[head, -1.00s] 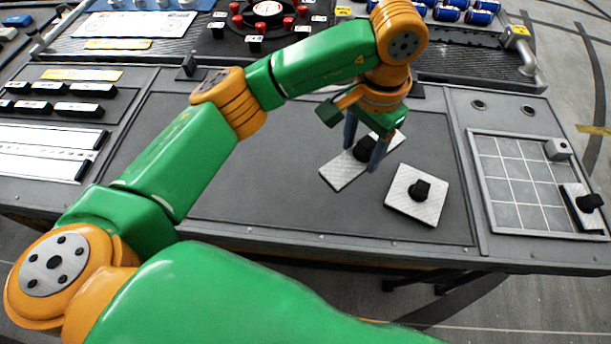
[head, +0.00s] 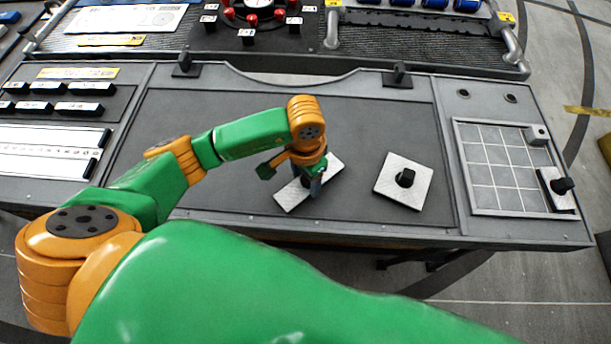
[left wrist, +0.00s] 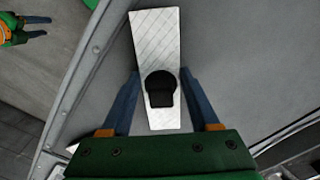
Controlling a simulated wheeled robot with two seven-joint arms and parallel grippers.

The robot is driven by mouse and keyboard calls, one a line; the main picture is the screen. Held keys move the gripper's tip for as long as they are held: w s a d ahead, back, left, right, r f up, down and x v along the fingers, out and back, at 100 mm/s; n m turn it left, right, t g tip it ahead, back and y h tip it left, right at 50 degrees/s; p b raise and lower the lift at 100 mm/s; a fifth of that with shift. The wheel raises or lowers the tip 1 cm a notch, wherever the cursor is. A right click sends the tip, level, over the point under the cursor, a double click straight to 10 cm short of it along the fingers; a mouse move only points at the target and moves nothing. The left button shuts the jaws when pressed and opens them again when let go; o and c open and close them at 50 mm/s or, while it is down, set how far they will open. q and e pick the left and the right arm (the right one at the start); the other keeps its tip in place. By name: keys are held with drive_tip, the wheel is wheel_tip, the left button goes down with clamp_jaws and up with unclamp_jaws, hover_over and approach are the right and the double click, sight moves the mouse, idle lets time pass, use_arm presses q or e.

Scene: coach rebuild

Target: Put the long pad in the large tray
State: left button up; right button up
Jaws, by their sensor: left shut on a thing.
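The long pad (head: 288,196) is a pale, narrow plate with a black knob (left wrist: 160,88) on top. My left gripper (head: 316,182) is shut on it, with the two blue fingers either side of the knob in the left wrist view (left wrist: 160,98). The pad is over the front middle of the grey bench; its height above the bench is hard to tell. The large tray (head: 480,206) is a gridded, framed panel at the right. My right gripper (left wrist: 37,26) shows small at the top left of the left wrist view, fingers apart and empty.
A square pad (head: 389,185) with a black knob lies between the long pad and the tray. Another knobbed pad (head: 549,186) lies at the tray's right side. A small grey block (head: 539,134) sits at its upper right corner. Most of the tray's grid is clear.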

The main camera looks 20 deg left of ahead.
sight(305, 177)
use_arm(q)
drive_tip(key=o, duration=1.4)
drive_tip(key=shift+r, duration=0.1)
drive_tip(key=shift+r, duration=0.3)
wheel_tip(305, 177, up, 6)
drive_tip(key=shift+w+r+b, duration=0.1)
drive_tip(key=shift+r+b, duration=0.1)
drive_tip(key=shift+b, duration=0.55)
wheel_tip(305, 177, up, 5)
drive_tip(key=shift+r, duration=0.1)
